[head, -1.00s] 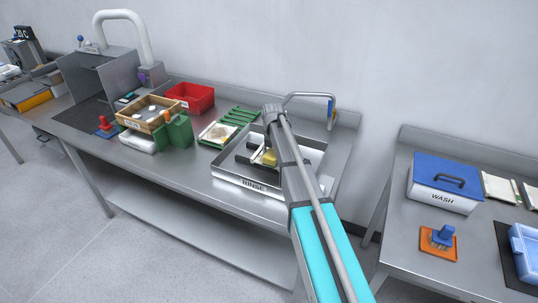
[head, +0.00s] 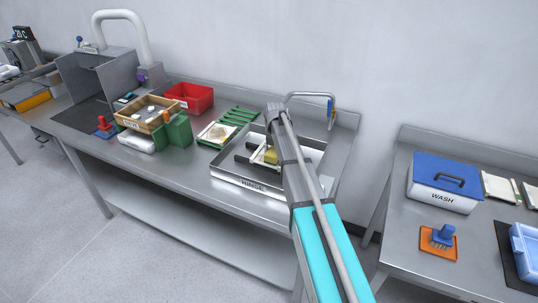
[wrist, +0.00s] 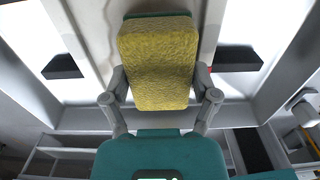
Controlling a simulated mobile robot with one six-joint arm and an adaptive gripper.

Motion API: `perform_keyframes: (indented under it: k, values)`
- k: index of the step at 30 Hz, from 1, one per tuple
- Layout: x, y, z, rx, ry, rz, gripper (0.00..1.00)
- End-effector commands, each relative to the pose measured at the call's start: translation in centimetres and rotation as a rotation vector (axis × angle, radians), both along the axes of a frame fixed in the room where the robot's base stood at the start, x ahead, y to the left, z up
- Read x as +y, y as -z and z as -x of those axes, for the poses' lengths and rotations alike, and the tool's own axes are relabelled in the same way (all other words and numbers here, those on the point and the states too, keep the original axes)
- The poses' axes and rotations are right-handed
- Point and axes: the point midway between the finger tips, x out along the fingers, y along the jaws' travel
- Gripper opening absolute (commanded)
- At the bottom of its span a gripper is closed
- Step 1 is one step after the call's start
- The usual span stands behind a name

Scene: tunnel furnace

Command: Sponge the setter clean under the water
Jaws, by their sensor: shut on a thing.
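My gripper (wrist: 160,90) is shut on a yellow sponge (wrist: 158,58) with a green edge, its fingers on the sponge's two sides. In the head view the sponge (head: 271,156) is low inside the metal tray marked RINSE (head: 252,187), partly behind my arm. A pale, flat setter (wrist: 103,22) lies behind the sponge in the wrist view, between two black rests (wrist: 62,67). The sponge hides its middle, so I cannot tell whether they touch. The tap (head: 310,96) with a blue part arches over the tray's back; no water stream is clear.
A stained plate (head: 217,132) lies by a green rack (head: 238,115) left of the tray. A red bin (head: 190,96), a wooden box (head: 149,112) and a green holder (head: 178,131) stand farther left. A blue-lidded WASH box (head: 446,182) is on the right table.

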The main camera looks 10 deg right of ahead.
Motion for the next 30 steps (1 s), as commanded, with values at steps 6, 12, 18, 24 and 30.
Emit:
perform_keyframes:
  k: [6, 12, 18, 24, 30]
  values:
    - [-0.4, 0.0, -0.5, 0.000, -0.001, 0.000, 0.39]
    - [-0.4, 0.0, -0.5, 0.000, -0.001, 0.000, 0.39]
    - [-0.2, 0.0, -0.3, 0.000, -0.001, 0.000, 0.39]
    - [0.5, 0.1, 0.6, 0.000, -0.001, 0.000, 0.39]
    - [1.1, 0.2, 1.5, 0.000, -0.002, 0.000, 0.39]
